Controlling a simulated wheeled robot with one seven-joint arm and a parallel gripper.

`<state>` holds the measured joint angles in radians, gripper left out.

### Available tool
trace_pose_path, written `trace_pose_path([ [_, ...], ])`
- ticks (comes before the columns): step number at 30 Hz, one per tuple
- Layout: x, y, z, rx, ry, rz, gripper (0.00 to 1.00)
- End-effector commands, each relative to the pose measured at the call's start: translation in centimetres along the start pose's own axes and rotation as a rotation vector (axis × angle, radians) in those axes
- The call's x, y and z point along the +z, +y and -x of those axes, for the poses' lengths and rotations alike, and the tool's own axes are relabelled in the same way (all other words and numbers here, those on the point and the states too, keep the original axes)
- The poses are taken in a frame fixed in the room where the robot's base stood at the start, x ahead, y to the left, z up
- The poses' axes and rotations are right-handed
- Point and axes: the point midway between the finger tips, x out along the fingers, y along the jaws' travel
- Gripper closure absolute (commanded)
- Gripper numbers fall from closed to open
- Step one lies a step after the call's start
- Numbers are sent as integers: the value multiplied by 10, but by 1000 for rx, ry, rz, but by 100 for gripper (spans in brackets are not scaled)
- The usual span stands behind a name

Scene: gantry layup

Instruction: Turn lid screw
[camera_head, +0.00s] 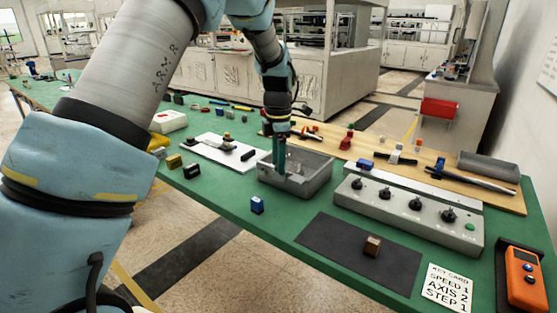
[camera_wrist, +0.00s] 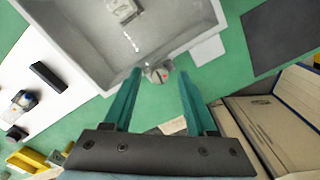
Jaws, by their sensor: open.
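My gripper (camera_head: 279,168) points down at the open grey box (camera_head: 319,184) on the green table. In the wrist view my gripper (camera_wrist: 159,76) is open, with its two teal fingers spread apart.
A grey control panel with black knobs (camera_head: 432,228) stands right of the box. A dark mat (camera_head: 330,255) holds a brown cube (camera_head: 372,246). A blue block (camera_head: 257,205) stands in front of the box. A white board (camera_head: 205,148) with small parts lies left.

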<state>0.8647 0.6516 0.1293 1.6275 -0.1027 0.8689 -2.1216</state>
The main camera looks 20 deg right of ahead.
Motion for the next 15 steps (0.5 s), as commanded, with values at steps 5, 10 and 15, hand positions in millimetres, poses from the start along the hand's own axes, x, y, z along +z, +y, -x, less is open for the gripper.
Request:
trace_pose_path([
  [5,0,0,0,0,0,0,51],
  [10,0,0,0,0,0,0,70],
  [15,0,0,0,0,0,0,89],
])
